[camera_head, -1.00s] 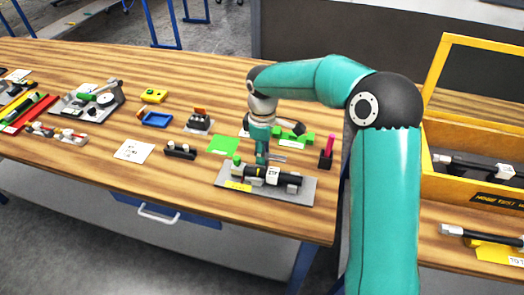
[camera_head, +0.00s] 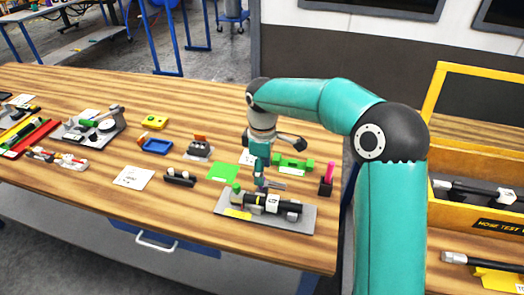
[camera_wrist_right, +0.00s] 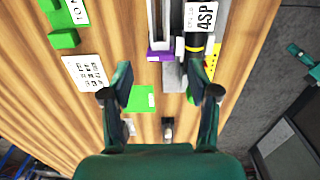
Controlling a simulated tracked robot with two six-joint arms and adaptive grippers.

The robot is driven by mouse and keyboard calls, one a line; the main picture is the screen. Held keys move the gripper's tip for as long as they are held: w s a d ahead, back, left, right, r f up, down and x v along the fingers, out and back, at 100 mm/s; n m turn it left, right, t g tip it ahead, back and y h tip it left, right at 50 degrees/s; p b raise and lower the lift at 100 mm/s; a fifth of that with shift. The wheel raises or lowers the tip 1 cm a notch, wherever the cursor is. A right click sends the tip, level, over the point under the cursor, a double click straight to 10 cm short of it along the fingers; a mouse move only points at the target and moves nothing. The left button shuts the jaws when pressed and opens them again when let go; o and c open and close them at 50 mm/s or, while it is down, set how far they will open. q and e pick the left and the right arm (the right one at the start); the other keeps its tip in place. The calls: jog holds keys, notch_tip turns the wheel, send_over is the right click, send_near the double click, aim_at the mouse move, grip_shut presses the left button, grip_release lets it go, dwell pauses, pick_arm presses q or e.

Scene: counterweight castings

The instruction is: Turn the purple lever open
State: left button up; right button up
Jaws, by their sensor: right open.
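My right gripper (camera_head: 260,184) points down just behind a black cylinder (camera_head: 272,203) on a grey plate (camera_head: 292,221). In the right wrist view its two fingers (camera_wrist_right: 160,82) are wide apart with nothing between the tips. A purple piece (camera_wrist_right: 159,54) shows in that view ahead of the fingers, at the end of a long grey bar (camera_wrist_right: 153,25); I take it as part of the purple lever. It looks apart from the fingers. The purple piece cannot be made out in the head view. My left gripper is out of view.
A green square (camera_head: 223,172) and a black holder (camera_head: 180,178) lie left of the plate. A block with a pink peg (camera_head: 328,172) stands to its right. A yellow-framed crate (camera_head: 470,212) is at far right. Bare wood lies in front of the black holder.

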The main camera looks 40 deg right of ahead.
notch_tip(320, 180, up, 8)
dwell(0.7)
